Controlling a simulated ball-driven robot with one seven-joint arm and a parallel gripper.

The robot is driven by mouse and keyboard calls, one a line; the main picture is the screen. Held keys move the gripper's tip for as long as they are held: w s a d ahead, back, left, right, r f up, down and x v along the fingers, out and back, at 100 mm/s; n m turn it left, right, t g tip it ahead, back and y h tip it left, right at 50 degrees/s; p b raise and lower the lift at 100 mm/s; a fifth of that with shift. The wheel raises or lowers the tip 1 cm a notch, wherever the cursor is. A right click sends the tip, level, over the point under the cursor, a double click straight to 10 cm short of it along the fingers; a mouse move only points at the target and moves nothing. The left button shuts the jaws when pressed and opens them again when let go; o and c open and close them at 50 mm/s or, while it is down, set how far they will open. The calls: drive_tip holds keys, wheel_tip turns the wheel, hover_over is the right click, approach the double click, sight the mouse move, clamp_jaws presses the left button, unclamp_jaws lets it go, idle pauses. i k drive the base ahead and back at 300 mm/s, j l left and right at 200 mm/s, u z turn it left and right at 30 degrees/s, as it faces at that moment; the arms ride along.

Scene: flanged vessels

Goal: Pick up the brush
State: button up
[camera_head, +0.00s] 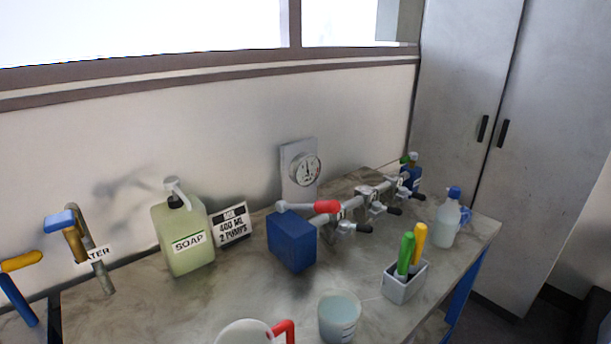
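A small light grey-white holder (401,286) stands on the bench at the right of centre. Two upright handles stick out of it, a green handle (405,254) and a yellow handle (418,240) beside it. Their lower ends are hidden inside the holder, so I cannot tell which one is a brush. No bristles show anywhere. My gripper is not in view.
A clear beaker (339,318) and a white vessel with a red handle (245,333) stand at the front. A blue box (291,241), pipe valves (376,199) and a blue-capped bottle (447,219) surround the holder. A soap bottle (183,238) stands left.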

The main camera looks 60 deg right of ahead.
sight(409, 239)
drive_tip(key=z, duration=1.25)
